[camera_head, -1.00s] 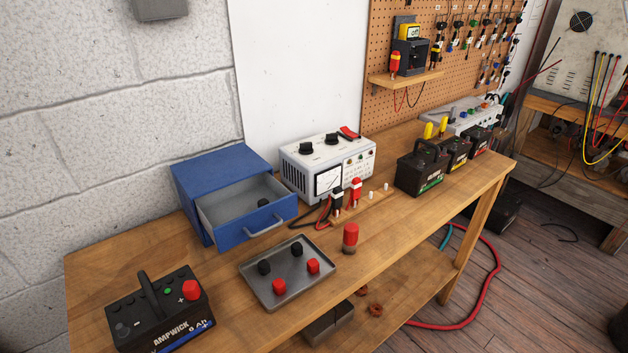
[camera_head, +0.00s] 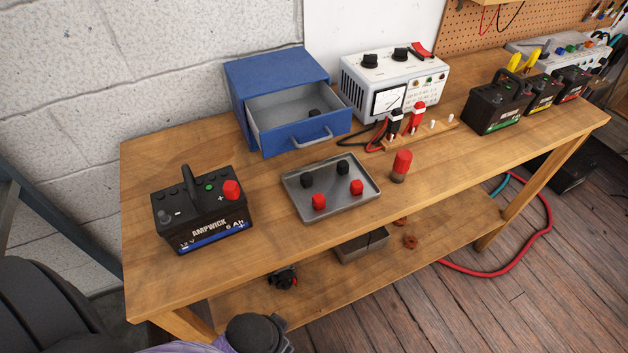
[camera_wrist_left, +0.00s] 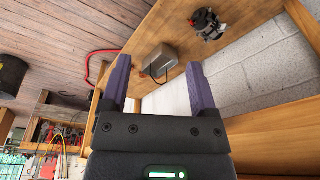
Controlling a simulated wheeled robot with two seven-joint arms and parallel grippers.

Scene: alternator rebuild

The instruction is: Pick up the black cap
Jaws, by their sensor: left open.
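Two black caps, one at the back left (camera_head: 307,180) and one at the back right (camera_head: 343,167), sit in the grey metal tray (camera_head: 330,206) on the bench. Two red caps, left (camera_head: 319,201) and right (camera_head: 356,187), sit in front of them. Another small black cap-like piece (camera_head: 314,113) lies in the open drawer of the blue cabinet (camera_head: 280,75). My left gripper (camera_wrist_left: 158,66) is open and empty in the left wrist view, with the lower shelf beyond its purple fingers. No black cap shows in that view. My right gripper is not in view.
A black battery (camera_head: 202,222) with a red cap stands left of the tray. A red-topped cylinder (camera_head: 401,166) stands right of it. A white meter unit (camera_head: 395,80) stands behind. The lower shelf holds a grey box (camera_head: 361,246). Bare bench surrounds the tray.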

